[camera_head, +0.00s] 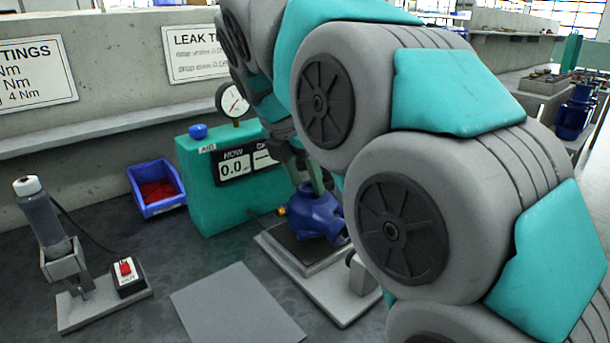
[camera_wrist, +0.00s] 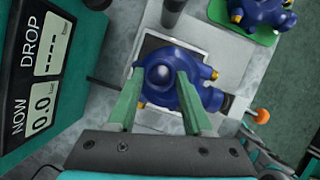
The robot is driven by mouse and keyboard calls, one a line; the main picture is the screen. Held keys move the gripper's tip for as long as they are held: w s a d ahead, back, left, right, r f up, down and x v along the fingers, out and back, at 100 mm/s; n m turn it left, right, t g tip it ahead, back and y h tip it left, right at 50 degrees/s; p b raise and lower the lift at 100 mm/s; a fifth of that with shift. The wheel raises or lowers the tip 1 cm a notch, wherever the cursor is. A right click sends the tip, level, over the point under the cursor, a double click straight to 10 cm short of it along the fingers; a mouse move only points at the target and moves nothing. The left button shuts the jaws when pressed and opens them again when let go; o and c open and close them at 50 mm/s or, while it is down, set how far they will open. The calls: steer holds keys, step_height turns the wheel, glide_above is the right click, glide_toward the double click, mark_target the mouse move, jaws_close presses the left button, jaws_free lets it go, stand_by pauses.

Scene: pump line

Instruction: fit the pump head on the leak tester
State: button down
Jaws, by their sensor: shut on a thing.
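A blue pump head (camera_head: 316,211) is at the dark plate of the leak tester's fixture (camera_head: 297,268), in front of the green tester box (camera_head: 215,200). I cannot tell whether it is fully seated there. In the wrist view the pump head (camera_wrist: 168,78) lies between the two green fingers of my gripper (camera_wrist: 157,88), over the pale fixture plate (camera_wrist: 152,44). My gripper is shut on it. The tester display (camera_wrist: 36,90) reads 0.0 under NOW and dashes under DROP. My arm hides the fixture's right part in the head view.
A second blue pump part (camera_wrist: 262,12) sits on a green tray (camera_wrist: 237,20) beyond the fixture. An orange knob (camera_wrist: 261,116) is beside the fixture. A blue bin (camera_head: 156,188) with red pieces, a driver in its stand (camera_head: 45,225) and a grey mat (camera_head: 237,306) are left and front.

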steer(key=shift+f, duration=1.3)
steer(key=shift+c, duration=1.2)
jaws_free()
steer(key=shift+o, duration=0.4)
steer(key=shift+f, duration=0.1)
steer(key=shift+o, duration=0.8)
steer(key=shift+w+r, duration=0.1)
steer(key=shift+r, duration=4.4)
